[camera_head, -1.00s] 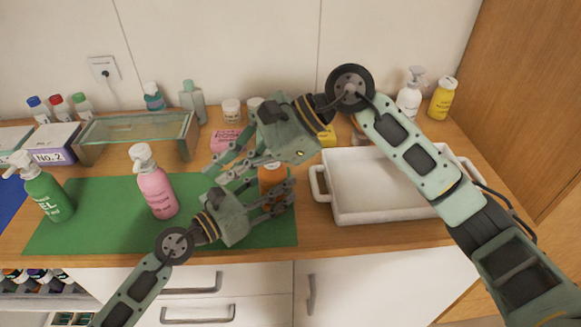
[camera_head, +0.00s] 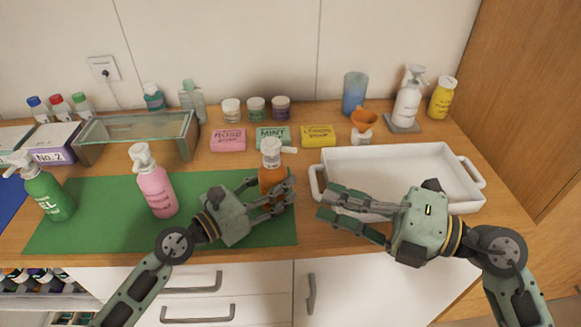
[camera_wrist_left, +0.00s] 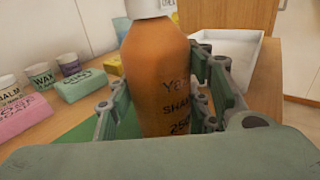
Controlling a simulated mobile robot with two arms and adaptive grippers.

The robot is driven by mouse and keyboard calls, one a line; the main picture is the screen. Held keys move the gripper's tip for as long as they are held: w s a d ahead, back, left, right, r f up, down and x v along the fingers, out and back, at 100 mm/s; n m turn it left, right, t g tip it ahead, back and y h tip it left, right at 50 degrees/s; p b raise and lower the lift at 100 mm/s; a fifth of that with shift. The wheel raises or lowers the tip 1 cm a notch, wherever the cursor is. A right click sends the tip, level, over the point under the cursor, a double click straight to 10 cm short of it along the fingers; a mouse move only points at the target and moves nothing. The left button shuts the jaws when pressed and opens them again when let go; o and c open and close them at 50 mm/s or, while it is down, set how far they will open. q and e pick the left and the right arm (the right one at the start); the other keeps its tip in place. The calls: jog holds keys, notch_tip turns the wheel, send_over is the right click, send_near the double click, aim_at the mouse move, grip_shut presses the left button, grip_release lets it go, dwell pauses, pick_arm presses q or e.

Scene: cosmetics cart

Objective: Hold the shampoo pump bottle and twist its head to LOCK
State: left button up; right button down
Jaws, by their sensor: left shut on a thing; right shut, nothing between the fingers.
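The orange shampoo pump bottle (camera_head: 268,180) stands upright near the right edge of the green mat (camera_head: 100,232). Its white pump head (camera_head: 272,152) has a nozzle pointing right. My left gripper (camera_head: 274,198) is shut around the bottle's body. The left wrist view shows the orange body (camera_wrist_left: 160,75) between the fingers; part of its label is readable, and the top of the head is cut off. My right gripper (camera_head: 326,204) is shut and empty, to the right of the bottle, over the white tray's (camera_head: 400,151) front left corner, apart from the bottle.
A pink pump bottle (camera_head: 157,190) and a green one (camera_head: 48,196) stand on the mat to the left. Pink (camera_head: 228,140), mint (camera_head: 272,137) and yellow (camera_head: 318,136) soap boxes sit behind the bottle. An orange funnel (camera_head: 364,119) and spray bottle (camera_head: 407,105) stand behind the tray.

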aim_at(279, 147)
jog(key=w+a+m, duration=0.1)
jog(key=w+a, duration=0.6)
jog(key=w, duration=0.1)
jog(key=shift+w, duration=0.15)
jog(key=shift+f, duration=0.1)
dwell(0.4)
jog(key=shift+w+d, duration=0.55)
jog(key=shift+w, duration=0.2)
jog(key=shift+s+t, duration=0.1)
jog(key=shift+t, duration=0.2)
